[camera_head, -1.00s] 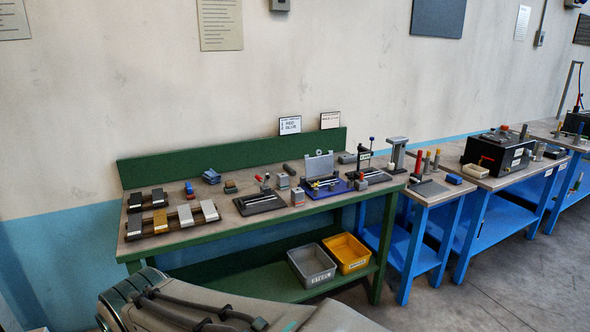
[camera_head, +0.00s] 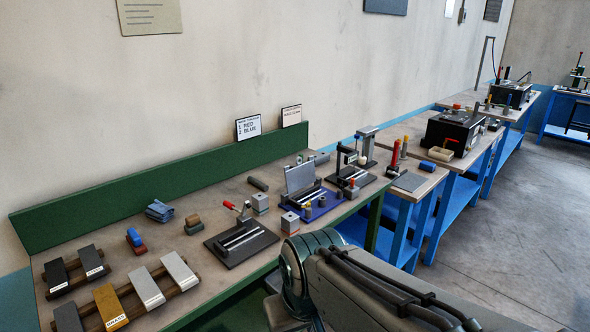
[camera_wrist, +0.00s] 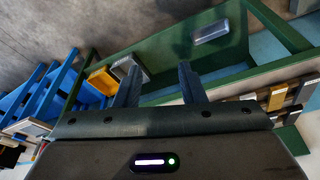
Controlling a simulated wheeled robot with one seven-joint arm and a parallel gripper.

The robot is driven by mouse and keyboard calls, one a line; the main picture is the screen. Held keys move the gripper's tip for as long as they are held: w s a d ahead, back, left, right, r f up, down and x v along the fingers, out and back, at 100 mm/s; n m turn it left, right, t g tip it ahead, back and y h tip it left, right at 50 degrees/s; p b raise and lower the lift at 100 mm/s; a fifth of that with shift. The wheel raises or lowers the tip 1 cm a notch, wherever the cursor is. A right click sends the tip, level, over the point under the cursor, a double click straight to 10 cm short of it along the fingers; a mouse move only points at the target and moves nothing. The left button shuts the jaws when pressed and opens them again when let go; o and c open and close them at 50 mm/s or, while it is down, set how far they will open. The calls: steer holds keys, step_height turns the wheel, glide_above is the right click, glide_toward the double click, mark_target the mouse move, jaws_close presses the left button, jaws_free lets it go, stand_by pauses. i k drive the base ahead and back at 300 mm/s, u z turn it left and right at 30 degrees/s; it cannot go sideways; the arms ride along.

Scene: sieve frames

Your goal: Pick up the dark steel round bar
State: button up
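A dark grey cylinder (camera_head: 258,184), which looks like the dark steel round bar, lies on its side towards the back of the green-framed workbench (camera_head: 205,205), left of a device with a raised clear plate. I cannot confirm its material at this size. I cannot make the bar out in the wrist view. My gripper (camera_wrist: 158,78) shows in the wrist view with its two fingers apart and nothing between them. It is away from the bar, with the bench frame and lower shelf beyond it. In the head view my arm covers the bench's front right.
A clamp fixture with a red handle (camera_head: 240,239) stands in front of the bar. Blue cloths (camera_head: 159,211) and labelled blocks (camera_head: 149,287) lie to the left. Two small signs (camera_head: 248,127) stand behind. Yellow (camera_wrist: 102,79) and grey bins sit on the lower shelf.

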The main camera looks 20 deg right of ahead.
mark_target(261, 186)
steer(key=z, duration=0.15)
steer(key=i, duration=0.35)
steer(key=z, duration=0.25)
steer(key=k, duration=0.4)
steer(key=z, duration=1.25)
steer(key=i, duration=1.4)
steer(key=u, duration=0.9)
steer(key=i, duration=0.75)
steer(key=u, duration=1.2)
steer(key=i, duration=0.35)
steer(key=u, duration=0.3)
